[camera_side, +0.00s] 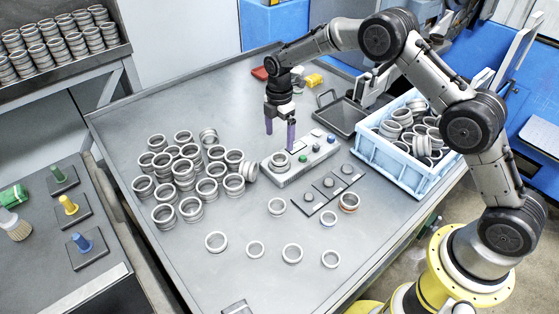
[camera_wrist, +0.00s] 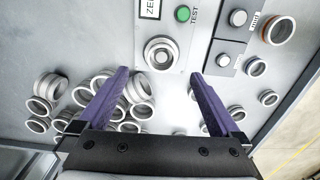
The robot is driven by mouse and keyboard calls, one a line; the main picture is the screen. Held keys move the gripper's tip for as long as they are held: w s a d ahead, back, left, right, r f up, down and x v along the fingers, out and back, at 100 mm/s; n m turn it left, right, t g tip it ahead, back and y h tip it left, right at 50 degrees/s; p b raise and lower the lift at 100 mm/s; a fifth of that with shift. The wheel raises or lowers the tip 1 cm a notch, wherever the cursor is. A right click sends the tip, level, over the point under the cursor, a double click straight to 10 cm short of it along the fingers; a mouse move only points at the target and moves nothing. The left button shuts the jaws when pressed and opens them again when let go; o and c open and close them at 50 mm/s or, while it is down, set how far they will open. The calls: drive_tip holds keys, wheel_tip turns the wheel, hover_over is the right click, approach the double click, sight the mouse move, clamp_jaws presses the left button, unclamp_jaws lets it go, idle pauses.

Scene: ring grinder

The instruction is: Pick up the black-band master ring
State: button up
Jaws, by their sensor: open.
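My gripper (camera_side: 280,133) is open and empty, pointing down above the gauge block (camera_side: 318,153) on the table. In the wrist view its two purple fingers (camera_wrist: 160,76) are spread wide. A ring (camera_wrist: 160,53) sits on the gauge's round seat, beyond and between the fingertips in that view. Near the small plates stand an orange-banded ring (camera_side: 349,202), a ring with a bluish band (camera_side: 328,219) and a plain-looking ring (camera_side: 277,208). I cannot make out a black band on any ring, so I cannot tell which is the black-band master.
Many grey rings (camera_side: 185,170) are stacked left of the gauge. Several single rings (camera_side: 292,254) lie toward the table's front. A light blue crate (camera_side: 410,178) of rings stands right, beside a dark tray (camera_side: 340,115). Small button plates (camera_side: 328,185) lie before the gauge.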

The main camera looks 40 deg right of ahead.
sight(279, 161)
drive_tip(key=shift+s+a+f, duration=0.1)
drive_tip(key=shift+s+f, duration=0.05)
drive_tip(key=shift+f, duration=3.85)
drive_tip(key=shift+c, duration=0.3)
clamp_jaws()
drive_tip(key=shift+r, duration=0.15)
